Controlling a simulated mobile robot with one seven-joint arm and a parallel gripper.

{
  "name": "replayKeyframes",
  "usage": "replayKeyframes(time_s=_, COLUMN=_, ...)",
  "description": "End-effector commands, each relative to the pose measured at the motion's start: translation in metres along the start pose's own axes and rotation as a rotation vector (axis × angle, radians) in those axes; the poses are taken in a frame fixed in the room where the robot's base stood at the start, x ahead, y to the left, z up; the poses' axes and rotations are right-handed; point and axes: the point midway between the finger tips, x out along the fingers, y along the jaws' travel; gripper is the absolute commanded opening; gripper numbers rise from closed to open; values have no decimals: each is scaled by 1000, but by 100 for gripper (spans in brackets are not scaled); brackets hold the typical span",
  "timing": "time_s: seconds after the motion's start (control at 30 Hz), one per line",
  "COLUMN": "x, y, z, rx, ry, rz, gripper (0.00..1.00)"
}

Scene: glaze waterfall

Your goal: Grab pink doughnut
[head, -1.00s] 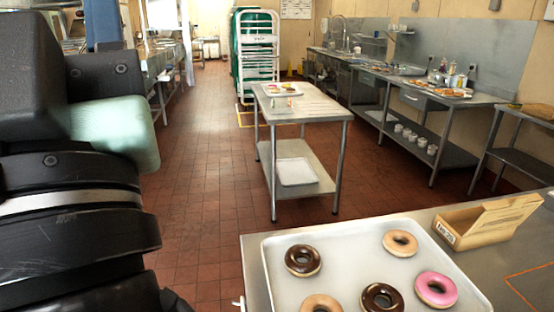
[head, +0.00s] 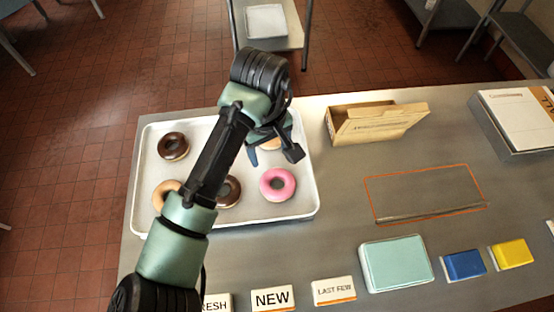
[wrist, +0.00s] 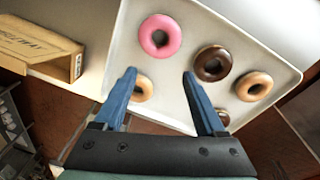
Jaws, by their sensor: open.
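The pink doughnut (head: 277,184) lies flat on the white tray (head: 240,212), toward its near right part. In the wrist view the pink doughnut (wrist: 160,36) is ahead of the fingertips and between their lines, apart from them. My gripper (head: 274,152) is open and empty above the far right part of the tray, beyond the pink doughnut. In the wrist view my gripper's blue fingers (wrist: 159,74) are spread wide. A plain glazed doughnut (wrist: 143,88) lies below the left finger, partly hidden by it. My arm partly covers a chocolate doughnut (head: 230,191).
Another chocolate doughnut (head: 173,146) and a tan doughnut (head: 166,192) share the tray. An open cardboard box (head: 375,122) stands to its right. Labels, a teal box (head: 395,264), and blue and yellow blocks line the near edge. The orange-outlined area (head: 425,192) is mostly bare.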

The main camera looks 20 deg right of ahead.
Motion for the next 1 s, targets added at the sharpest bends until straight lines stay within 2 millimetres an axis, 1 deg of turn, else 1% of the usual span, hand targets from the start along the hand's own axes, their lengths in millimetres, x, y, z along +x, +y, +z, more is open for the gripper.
replayKeyframes(time_s=0.03, x=2, y=-12, z=6, rx=-24, ry=-38, rz=-40, gripper=73)
replayKeyframes(time_s=0.07, x=5, y=-17, z=9, rx=-34, ry=-56, rz=-56, gripper=73)
replayKeyframes(time_s=0.1, x=9, y=-21, z=12, rx=-42, ry=-73, rz=-70, gripper=73)
replayKeyframes(time_s=0.2, x=23, y=-25, z=17, rx=-51, ry=-89, rz=-84, gripper=73)
replayKeyframes(time_s=0.4, x=60, y=-27, z=19, rx=-49, ry=-85, rz=-83, gripper=73)
replayKeyframes(time_s=0.5, x=75, y=-27, z=20, rx=-47, ry=-83, rz=-81, gripper=73)
replayKeyframes(time_s=0.6, x=84, y=-28, z=21, rx=-45, ry=-82, rz=-79, gripper=73)
replayKeyframes(time_s=0.77, x=92, y=-27, z=20, rx=-44, ry=-81, rz=-80, gripper=73)
replayKeyframes(time_s=0.97, x=115, y=-25, z=19, rx=-43, ry=-80, rz=-82, gripper=73)
replayKeyframes(time_s=1.0, x=121, y=-25, z=20, rx=-44, ry=-82, rz=-81, gripper=73)
